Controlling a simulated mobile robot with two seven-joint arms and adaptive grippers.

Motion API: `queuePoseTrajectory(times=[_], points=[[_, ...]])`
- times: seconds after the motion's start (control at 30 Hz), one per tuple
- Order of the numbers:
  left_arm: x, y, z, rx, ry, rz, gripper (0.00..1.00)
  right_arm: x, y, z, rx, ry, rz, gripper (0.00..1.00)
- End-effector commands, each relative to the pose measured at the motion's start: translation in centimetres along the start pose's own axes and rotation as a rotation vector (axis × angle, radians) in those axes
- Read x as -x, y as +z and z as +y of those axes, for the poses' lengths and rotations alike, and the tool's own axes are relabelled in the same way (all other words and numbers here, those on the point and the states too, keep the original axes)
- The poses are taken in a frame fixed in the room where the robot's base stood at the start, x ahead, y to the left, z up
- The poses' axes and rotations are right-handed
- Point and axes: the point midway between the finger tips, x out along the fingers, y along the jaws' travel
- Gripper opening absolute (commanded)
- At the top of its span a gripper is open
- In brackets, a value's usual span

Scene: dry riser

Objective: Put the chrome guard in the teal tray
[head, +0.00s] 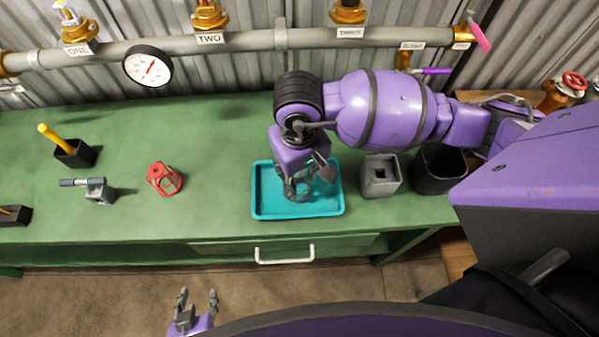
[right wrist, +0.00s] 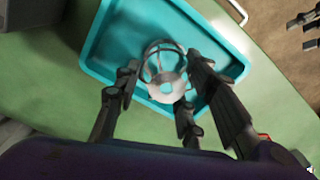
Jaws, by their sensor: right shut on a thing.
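The chrome guard (right wrist: 166,73), a small silvery cage with a ring, sits between the fingers of my right gripper (right wrist: 163,80). The right gripper (head: 308,180) is shut on it and points down over the teal tray (head: 262,213). In the head view the guard (head: 297,190) is partly hidden by the gripper. It is within the tray's outline; I cannot tell whether it touches the floor. The tray's rim also shows in the right wrist view (right wrist: 92,45). My left gripper (head: 197,306) is open and empty, in front of the bench.
A red guard (head: 164,178) stands on the green bench left of the tray. A grey block with a square hole (head: 380,177) and a black bin (head: 440,170) stand close on the right. A grey clamp-like part (head: 97,190) and black holders are further left. Pipes run along the back.

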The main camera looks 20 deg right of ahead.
Motion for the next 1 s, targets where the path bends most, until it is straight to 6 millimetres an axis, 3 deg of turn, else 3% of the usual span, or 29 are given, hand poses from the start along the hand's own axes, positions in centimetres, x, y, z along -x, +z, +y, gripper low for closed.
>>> queuePoseTrajectory(times=[0.4, 0.43, 0.57, 0.87, 1.0], points=[[0.1, 0.1, -0.2, -0.004, -0.003, 0.001, 0.40, -0.9, 0.0, 0.0, 0.001, 0.001, 0.000, 0.02], [0.1, -0.1, -0.3, -0.004, -0.003, 0.004, 0.40, -0.9, 0.0, 0.0, 0.001, 0.001, 0.000, 0.38], [0.0, -0.6, -0.3, -0.004, -0.004, 0.012, 0.40, -0.8, 0.0, 0.0, 0.000, 0.001, 0.001, 0.56], [-0.2, -1.1, 0.0, 0.005, -0.003, 0.022, 0.40, -0.7, 0.0, 0.0, 0.000, 0.001, 0.002, 0.56], [-0.2, -1.2, 0.1, 0.006, -0.002, 0.022, 0.40, 0.4, -0.2, 0.0, 0.000, 0.000, 0.007, 0.56]])
